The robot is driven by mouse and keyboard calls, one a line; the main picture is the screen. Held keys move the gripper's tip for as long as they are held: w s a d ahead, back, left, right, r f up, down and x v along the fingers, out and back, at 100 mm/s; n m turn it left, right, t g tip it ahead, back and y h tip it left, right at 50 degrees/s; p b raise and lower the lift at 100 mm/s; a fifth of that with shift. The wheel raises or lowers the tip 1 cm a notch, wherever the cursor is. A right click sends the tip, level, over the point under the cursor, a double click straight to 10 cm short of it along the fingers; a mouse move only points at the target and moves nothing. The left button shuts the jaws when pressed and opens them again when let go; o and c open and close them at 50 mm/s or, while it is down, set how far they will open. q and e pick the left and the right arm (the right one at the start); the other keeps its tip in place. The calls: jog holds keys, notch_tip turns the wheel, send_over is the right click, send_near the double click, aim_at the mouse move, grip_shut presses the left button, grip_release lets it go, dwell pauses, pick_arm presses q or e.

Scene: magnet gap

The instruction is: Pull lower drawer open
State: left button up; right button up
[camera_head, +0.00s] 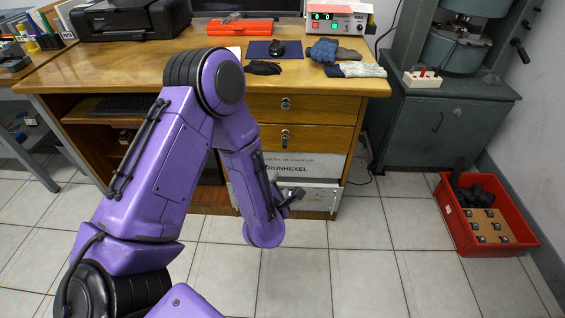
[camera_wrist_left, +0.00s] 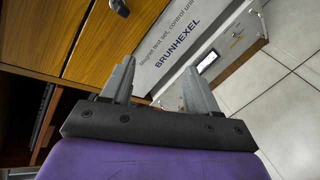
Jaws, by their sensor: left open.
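The lower drawer (camera_head: 315,139) is a wooden front with a dark knob and keyhole at its middle, in the desk's right pedestal. It looks shut, flush under the upper drawer (camera_head: 330,107). In the left wrist view the lower drawer (camera_wrist_left: 108,45) fills the upper left, tilted, with its knob (camera_wrist_left: 119,7) at the top edge. My left gripper (camera_head: 295,193) is below the lower drawer, in front of the white unit. In the left wrist view its two grey fingers (camera_wrist_left: 158,88) stand apart with nothing between them. My right gripper is not in view.
A white unit marked BRUNHEXEL (camera_head: 310,168) sits directly under the lower drawer. The desk top (camera_head: 150,62) overhangs the drawers. A grey-green cabinet (camera_head: 435,125) and a red crate (camera_head: 462,228) stand to the right. The tiled floor (camera_head: 340,265) in front is clear.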

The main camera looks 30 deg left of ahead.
aim_at(285, 146)
pick_arm(q)
jog(key=w+a+r+n+t+y+b, duration=0.1)
jog(key=w+a+n+b, duration=0.1)
jog(key=w+n, duration=0.2)
jog(key=w+a+r+n+y+b, duration=0.1)
jog(key=w+a+n+b, duration=0.2)
jog(key=w, duration=0.3)
jog(key=w+a+r+n+t+y+b, duration=0.1)
jog(key=w+a+n+b, duration=0.1)
jog(key=w+n, duration=0.2)
jog(key=shift+w+a+n+t+y, duration=0.3)
jog(key=shift+w+n+y, duration=0.1)
jog(key=shift+n, duration=0.7)
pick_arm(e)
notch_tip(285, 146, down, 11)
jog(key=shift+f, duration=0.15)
pick_arm(q)
jog(key=shift+c, duration=0.3)
jog(key=c, duration=1)
jog(key=shift+v, duration=4.5)
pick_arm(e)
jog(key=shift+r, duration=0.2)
